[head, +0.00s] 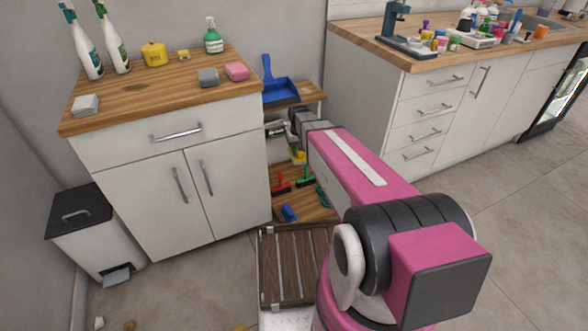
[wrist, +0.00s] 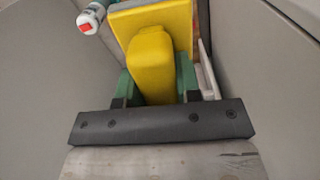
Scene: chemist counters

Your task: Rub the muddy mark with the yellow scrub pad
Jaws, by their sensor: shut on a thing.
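The yellow scrub pad (wrist: 160,62) fills the middle of the wrist view, a flat plate with a thick raised grip. My gripper (wrist: 157,84) is shut on that grip, with a green fingertip on either side. In the head view the yellow pad (head: 298,157) shows small and partly hidden by my arm, in the shelf unit between the counters. The muddy mark (head: 135,87) is a brown oval smudge on the left counter's wooden top. The gripper is well to its right and lower, apart from it.
A blue dustpan (head: 279,92) stands on the shelf unit. The counter around the mark is clear.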

